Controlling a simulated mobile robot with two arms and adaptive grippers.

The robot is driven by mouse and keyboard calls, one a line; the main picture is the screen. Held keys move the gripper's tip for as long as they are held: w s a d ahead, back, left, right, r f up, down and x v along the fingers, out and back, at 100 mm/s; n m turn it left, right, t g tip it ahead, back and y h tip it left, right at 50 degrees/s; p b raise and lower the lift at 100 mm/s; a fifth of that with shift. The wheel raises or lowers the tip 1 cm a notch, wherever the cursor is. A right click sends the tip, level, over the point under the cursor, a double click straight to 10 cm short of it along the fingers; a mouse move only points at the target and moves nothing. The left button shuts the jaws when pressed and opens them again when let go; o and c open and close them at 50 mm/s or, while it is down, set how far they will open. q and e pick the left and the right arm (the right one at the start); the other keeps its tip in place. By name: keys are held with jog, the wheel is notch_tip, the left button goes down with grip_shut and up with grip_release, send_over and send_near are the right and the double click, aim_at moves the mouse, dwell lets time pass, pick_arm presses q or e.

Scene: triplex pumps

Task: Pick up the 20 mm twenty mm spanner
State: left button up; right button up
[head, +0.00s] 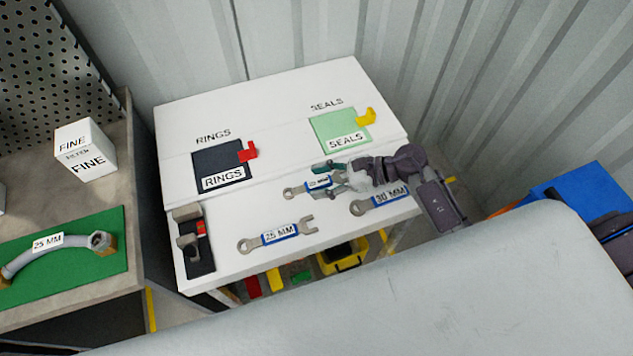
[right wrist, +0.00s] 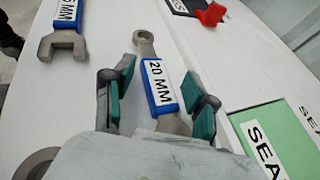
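The 20 mm spanner (right wrist: 162,82), with a blue sleeve and a white "20 MM" label, lies on the white bench top. In the head view the spanner (head: 305,187) is partly hidden by my right gripper, and its label is too small to read. My right gripper (head: 334,178) reaches in from the right. In the right wrist view its two teal-padded fingers (right wrist: 157,95) stand open, one on each side of the spanner, with small gaps. The spanner's near end is hidden by the gripper body. My left gripper is not in view.
A 25 mm spanner (head: 279,235) lies nearer the front edge, and a 30 mm spanner (head: 378,199) lies just right of the gripper. The dark RINGS pad (head: 208,160) and green SEALS pad (head: 325,128) are behind. A dark holder (head: 199,262) stands at the left edge.

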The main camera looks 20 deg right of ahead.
grip_shut()
jog(key=shift+r, duration=0.1)
